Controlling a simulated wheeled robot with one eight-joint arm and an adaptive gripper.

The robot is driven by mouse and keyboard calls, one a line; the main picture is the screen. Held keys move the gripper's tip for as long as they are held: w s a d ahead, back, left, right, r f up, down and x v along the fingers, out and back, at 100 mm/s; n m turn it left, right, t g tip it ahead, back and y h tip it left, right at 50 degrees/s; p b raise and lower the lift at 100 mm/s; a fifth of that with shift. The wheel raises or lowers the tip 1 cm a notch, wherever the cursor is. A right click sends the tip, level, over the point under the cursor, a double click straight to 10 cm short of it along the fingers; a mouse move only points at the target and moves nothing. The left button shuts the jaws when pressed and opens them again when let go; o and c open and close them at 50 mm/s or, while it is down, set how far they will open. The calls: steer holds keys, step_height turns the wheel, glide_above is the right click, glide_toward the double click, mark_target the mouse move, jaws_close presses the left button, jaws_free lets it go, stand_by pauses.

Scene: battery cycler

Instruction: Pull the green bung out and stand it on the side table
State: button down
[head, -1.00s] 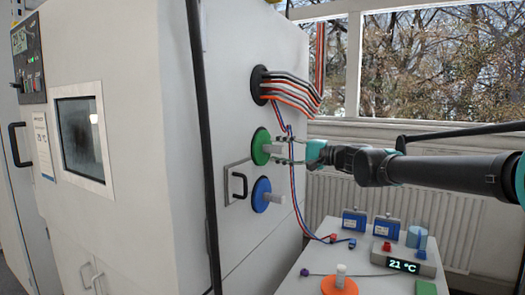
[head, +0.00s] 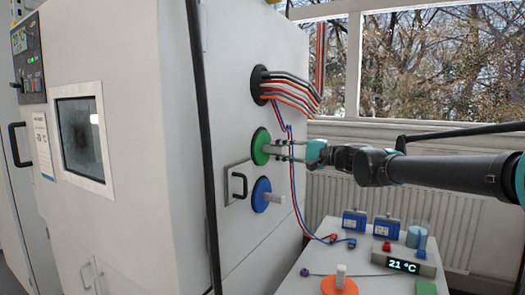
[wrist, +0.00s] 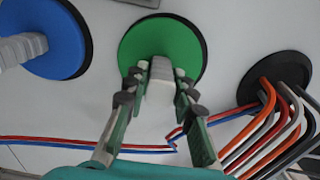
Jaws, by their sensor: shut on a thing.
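The green bung (head: 261,146) is a round green disc with a pale grip, seated in the side wall of the white cabinet. In the wrist view the green bung (wrist: 135,47) lies flat against the wall, with a dark rim showing along its edge. My gripper (head: 285,150) reaches in from the right and is shut on the bung's pale grip; the wrist view shows my gripper's fingers (wrist: 155,92) on both sides of the grip. The side table (head: 312,264) stands low at the right.
A blue bung (head: 262,195) sits below the green one. A cable port (head: 258,85) with several cables is above; red and blue leads hang close by my gripper. The table holds an orange bung (head: 339,285), blue boxes (head: 354,221) and a 21 °C display (head: 403,265).

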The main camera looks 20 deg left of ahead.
steer(key=shift+d, duration=1.15)
stand_by(0.8)
steer(key=shift+s+d+r, duration=0.1)
steer(key=shift+s+d, duration=0.05)
steer(key=shift+d, duration=1.15)
steer(key=shift+s+d+r, duration=0.1)
steer(key=shift+s+d, duration=0.05)
steer(key=shift+d, duration=1.15)
